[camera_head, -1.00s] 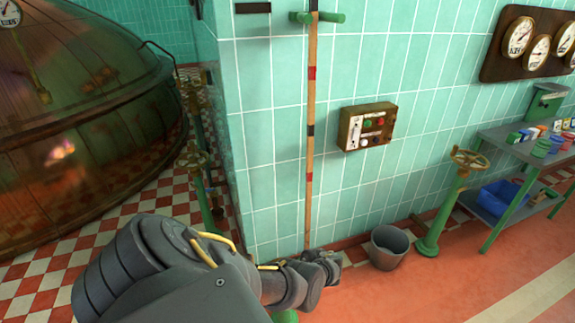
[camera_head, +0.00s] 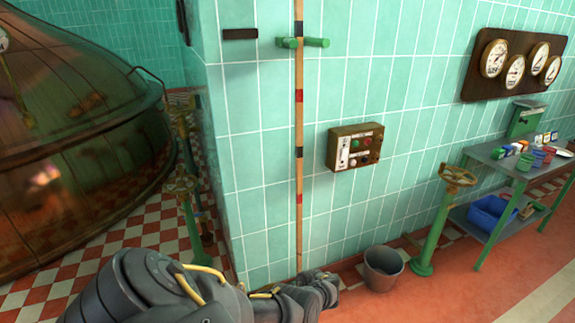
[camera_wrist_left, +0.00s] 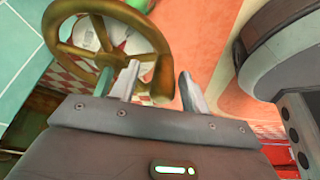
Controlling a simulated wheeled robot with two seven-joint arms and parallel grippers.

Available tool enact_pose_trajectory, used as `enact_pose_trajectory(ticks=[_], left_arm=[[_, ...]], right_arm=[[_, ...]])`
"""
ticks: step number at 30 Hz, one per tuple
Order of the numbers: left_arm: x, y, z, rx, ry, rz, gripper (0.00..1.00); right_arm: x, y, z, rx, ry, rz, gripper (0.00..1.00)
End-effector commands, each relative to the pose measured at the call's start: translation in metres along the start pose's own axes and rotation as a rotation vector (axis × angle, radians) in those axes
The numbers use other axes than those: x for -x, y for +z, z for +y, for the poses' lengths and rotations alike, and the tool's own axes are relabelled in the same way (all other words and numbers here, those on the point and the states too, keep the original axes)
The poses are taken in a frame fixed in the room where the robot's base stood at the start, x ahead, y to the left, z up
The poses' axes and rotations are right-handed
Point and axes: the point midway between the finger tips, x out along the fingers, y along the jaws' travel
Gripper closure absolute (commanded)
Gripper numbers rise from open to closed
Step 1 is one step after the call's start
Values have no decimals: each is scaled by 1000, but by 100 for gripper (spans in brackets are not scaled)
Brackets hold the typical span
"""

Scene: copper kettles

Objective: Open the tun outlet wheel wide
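A brass handwheel (camera_wrist_left: 104,22) with a thick round rim and spokes fills the upper left of the left wrist view. My left gripper (camera_wrist_left: 160,80) is open there, its two metal fingers apart. The rim's right side shows between the fingers; I cannot tell whether either finger touches it. In the head view my left arm comes in at the bottom, and neither its fingers nor this wheel can be made out. I see no label marking the tun outlet wheel. My right gripper is in neither view.
Another brass wheel (camera_head: 458,175) stands on a green pedestal by the wall, beside a grey bucket (camera_head: 383,268). Valve wheels (camera_head: 182,185) stand near the copper kettle (camera_head: 75,150). A control box (camera_head: 355,147) and a striped pole (camera_head: 299,130) are at the tiled wall.

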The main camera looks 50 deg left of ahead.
Motion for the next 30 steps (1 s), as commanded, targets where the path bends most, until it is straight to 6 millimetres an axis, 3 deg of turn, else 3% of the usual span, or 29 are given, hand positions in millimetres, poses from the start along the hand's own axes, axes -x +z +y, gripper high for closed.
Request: enact_pose_trajectory(ticks=[10, 21, 30], left_arm=[[8, -1, -1, 0, -3, 0, 54], [78, 0, -1, 1, -1, 0, 54], [106, 0, -1, -1, -2, 1, 54]], right_arm=[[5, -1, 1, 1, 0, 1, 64], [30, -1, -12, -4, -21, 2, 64], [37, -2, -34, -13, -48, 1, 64]])
